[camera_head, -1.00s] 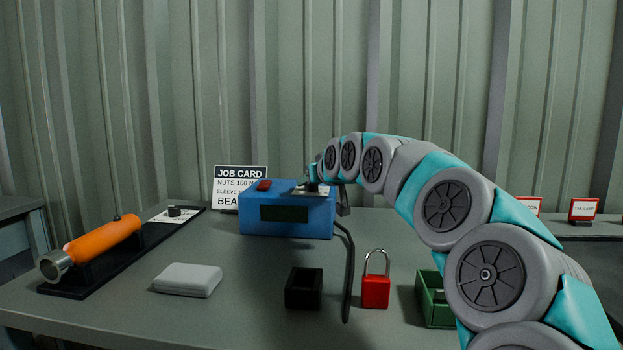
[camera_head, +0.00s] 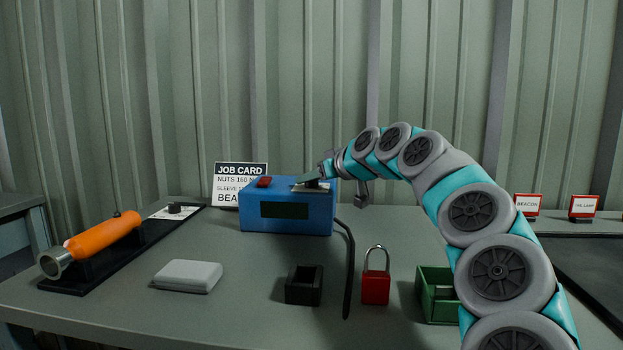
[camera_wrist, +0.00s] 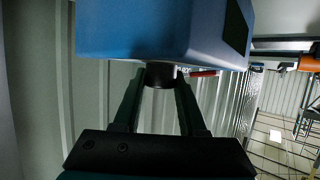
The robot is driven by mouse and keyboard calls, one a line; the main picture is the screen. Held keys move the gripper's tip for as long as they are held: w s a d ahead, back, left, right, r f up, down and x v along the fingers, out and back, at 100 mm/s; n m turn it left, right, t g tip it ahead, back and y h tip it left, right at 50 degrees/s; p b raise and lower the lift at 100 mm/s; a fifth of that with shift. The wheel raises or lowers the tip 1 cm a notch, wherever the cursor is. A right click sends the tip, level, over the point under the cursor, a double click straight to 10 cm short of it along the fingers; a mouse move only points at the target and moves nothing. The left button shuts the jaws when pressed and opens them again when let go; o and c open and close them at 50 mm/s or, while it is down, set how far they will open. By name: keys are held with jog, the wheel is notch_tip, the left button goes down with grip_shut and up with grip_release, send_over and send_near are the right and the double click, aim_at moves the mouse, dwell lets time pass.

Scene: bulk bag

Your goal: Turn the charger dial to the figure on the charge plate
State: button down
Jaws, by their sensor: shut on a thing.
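The charger is a blue box (camera_head: 262,211) with a dark display (camera_head: 284,210) on its front, standing at the back of the bench. A pale plate (camera_head: 303,189) lies on its top right; no figure on it is readable. My gripper (camera_head: 312,181) is over that plate. In the wrist view my gripper (camera_wrist: 160,70) has its two fingers on either side of a round black dial (camera_wrist: 160,76), shut on it against the blue box. The dial is hidden in the head view, and its pointer and scale cannot be seen. I cannot identify the charge plate for certain.
A red block (camera_head: 264,182) sits on the charger. A job card (camera_head: 240,170) stands behind it. In front are a black cable (camera_head: 350,270), a black holder (camera_head: 304,285), a red padlock (camera_head: 376,288), a green bin (camera_head: 437,296) and a grey case (camera_head: 188,276). An orange cylinder (camera_head: 103,238) lies left.

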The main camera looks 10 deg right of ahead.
aim_at(332, 194)
jog(key=shift+c, duration=2.3)
grip_release()
jog(key=b+v, duration=0.1)
jog(key=v, duration=0.6)
jog(key=shift+s+d+r, duration=0.15)
jog(key=shift+s, duration=0.15)
jog(key=shift+s, duration=0.1)
